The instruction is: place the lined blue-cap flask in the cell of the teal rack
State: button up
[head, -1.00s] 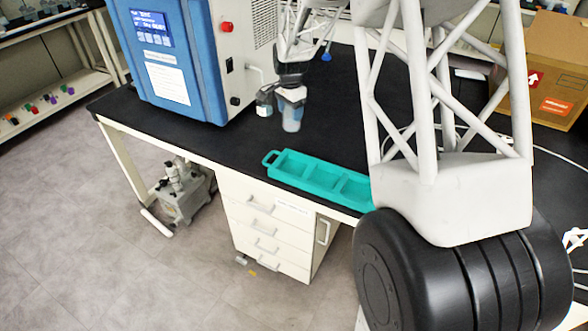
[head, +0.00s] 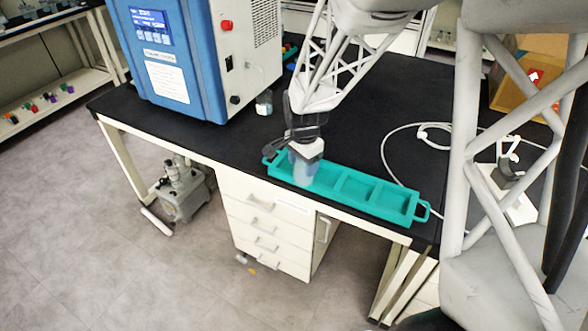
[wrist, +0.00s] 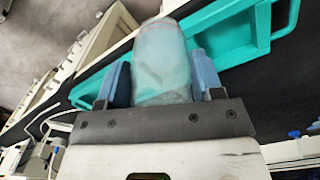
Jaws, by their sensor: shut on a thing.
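My gripper (head: 306,143) is shut on a translucent flask (head: 303,170), with the gripper above it. In the head view the flask appears upright over the left end of the teal rack (head: 372,194). I cannot tell whether its base touches the cell floor. In the wrist view the flask (wrist: 162,62) sits between the two blue finger pads (wrist: 160,82); its cap is hidden by the gripper. The teal rack (wrist: 232,48) passes behind and beside it. The rack cells to the right look empty.
A blue freeze dryer (head: 180,75) stands at the back left of the black bench (head: 225,139). Another small flask (head: 264,103) stands beside it. A white cable (head: 388,150) loops behind the rack's right half. A cardboard box (head: 540,65) is at the far right.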

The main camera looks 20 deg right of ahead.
jog(key=shift+s+a+f, duration=0.15)
jog(key=shift+s+f, duration=0.1)
jog(key=shift+s, duration=0.85)
jog(key=shift+s+a+f, duration=0.1)
jog(key=shift+s+f, duration=0.1)
jog(key=shift+s, duration=0.85)
jog(key=shift+w, duration=0.1)
jog(key=w+d+f, duration=0.1)
jog(key=w, duration=1.5)
jog(key=shift+f, duration=0.25)
jog(key=shift+s+d, duration=0.1)
jog(key=shift+f, duration=1.75)
jog(key=shift+f, duration=0.15)
jog(key=o, duration=1)
